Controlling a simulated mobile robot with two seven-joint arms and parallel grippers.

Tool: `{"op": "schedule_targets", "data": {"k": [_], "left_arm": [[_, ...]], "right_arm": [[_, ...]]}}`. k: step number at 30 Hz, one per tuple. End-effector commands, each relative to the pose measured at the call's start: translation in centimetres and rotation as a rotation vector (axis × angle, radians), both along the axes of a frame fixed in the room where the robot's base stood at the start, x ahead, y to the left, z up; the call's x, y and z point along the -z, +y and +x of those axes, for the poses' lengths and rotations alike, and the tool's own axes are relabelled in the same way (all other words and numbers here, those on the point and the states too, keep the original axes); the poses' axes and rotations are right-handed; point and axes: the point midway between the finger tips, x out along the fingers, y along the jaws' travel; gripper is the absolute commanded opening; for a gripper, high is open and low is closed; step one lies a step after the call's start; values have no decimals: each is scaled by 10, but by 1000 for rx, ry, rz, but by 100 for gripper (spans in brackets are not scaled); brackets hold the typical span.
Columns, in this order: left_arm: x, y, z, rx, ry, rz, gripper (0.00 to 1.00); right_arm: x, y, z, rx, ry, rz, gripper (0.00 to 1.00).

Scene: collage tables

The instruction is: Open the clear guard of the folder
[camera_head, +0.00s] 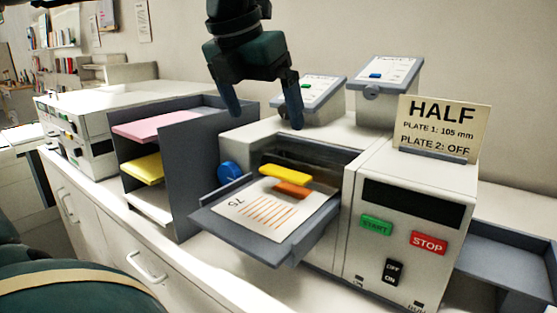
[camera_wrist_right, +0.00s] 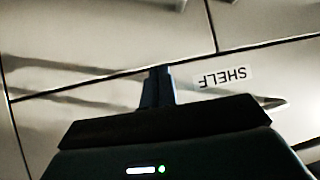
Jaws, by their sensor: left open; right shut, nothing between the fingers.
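The folder (camera_head: 408,190) is a pale machine with green START and red STOP buttons. A grey feed tray (camera_head: 245,240) juts from its front, bearing a sheet marked 75 and a yellow and an orange piece. Above the tray is a dark, glassy-looking opening (camera_head: 318,158); I cannot make out the clear guard's edges or whether it is raised. My left gripper (camera_head: 266,118) hangs open, pointing down, over the top of the folder by this opening. My right gripper (camera_wrist_right: 160,87) is shut and empty in the right wrist view, in front of pale cabinet fronts.
A HALF card (camera_head: 443,128) stands on the folder. Two labelled grey-topped boxes (camera_head: 385,78) are behind it. A grey rack (camera_head: 190,165) with pink and yellow paper stands left. A blue knob (camera_head: 229,172) is beside the tray. A SHELF label (camera_wrist_right: 223,77) is on the cabinet.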

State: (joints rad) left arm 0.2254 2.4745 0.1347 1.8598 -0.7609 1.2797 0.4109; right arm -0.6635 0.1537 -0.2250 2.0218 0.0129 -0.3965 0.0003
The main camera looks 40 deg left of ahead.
Motion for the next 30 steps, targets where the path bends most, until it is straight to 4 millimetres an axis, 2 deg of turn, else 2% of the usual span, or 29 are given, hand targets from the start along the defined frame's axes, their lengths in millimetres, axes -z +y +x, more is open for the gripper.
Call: {"op": "schedule_targets", "data": {"k": [9,15,21,30], "left_arm": [[61,3,24,1,7,-1,100],[93,4,37,1,6,-1,100],[107,5,44,0,3,-1,100],[110,5,45,1,1,-2,100]], "right_arm": [[0,-2,-5,0,16,-6,0],[-1,-3,-5,10,23,-4,0],[-3,-1,-1,18,18,3,0],[-4,-2,2,18,13,0,0]]}}
